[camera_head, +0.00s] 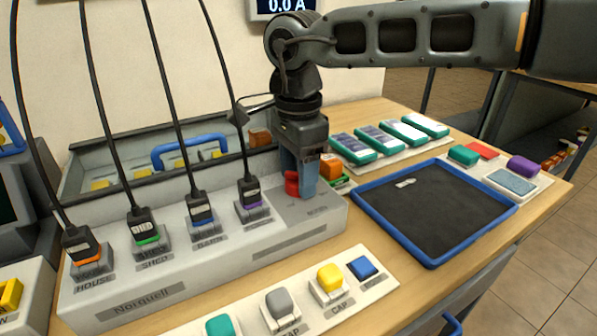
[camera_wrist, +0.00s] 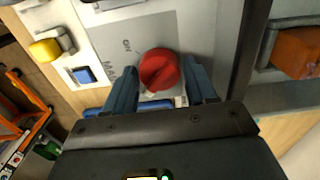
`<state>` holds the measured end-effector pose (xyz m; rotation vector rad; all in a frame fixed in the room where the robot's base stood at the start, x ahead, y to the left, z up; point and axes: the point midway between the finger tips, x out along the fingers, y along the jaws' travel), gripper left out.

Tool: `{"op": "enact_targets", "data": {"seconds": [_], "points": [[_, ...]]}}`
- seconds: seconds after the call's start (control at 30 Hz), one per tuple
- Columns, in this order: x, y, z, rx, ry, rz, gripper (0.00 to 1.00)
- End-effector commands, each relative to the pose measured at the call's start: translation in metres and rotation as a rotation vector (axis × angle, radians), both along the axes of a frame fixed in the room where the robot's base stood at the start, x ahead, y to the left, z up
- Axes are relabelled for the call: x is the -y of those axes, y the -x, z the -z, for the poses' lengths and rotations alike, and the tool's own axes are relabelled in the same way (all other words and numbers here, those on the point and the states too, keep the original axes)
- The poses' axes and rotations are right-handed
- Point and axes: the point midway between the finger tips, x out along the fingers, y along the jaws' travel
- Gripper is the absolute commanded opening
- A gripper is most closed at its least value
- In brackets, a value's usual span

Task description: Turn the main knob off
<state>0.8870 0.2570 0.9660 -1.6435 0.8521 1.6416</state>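The red main knob (camera_wrist: 160,69) sits on a grey plate (camera_wrist: 112,38) with "ON" lettering beside it. In the head view the knob (camera_head: 291,184) shows at the right end of the long grey switch box (camera_head: 150,296), partly hidden by a finger. My gripper (camera_head: 304,188) points down over it. In the wrist view my gripper's blue fingers (camera_wrist: 157,72) are apart, one on each side of the knob. A gap shows at the left finger; the right finger is very close, and I cannot tell whether it touches. The knob's pointer direction is unclear.
Several black cables with plugs (camera_head: 145,230) rise from the box left of my gripper. A strip with coloured caps (camera_head: 295,310) lies in front. A blue-rimmed tray (camera_head: 431,262) and green-and-white modules (camera_head: 405,134) are to the right. An orange block (camera_head: 331,167) stands close by.

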Motion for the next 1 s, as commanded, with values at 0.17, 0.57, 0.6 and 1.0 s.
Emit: {"op": "enact_targets", "data": {"seconds": [0.17,0.57,0.6,1.0], "points": [[0.000,0.000,0.001,-0.002,0.001,0.001,0.73],[0.001,0.000,-0.011,0.001,0.002,0.002,0.75],[0.001,-0.001,-0.017,0.001,0.002,0.002,0.75],[0.000,0.000,-0.072,0.000,0.001,0.001,0.75]]}}
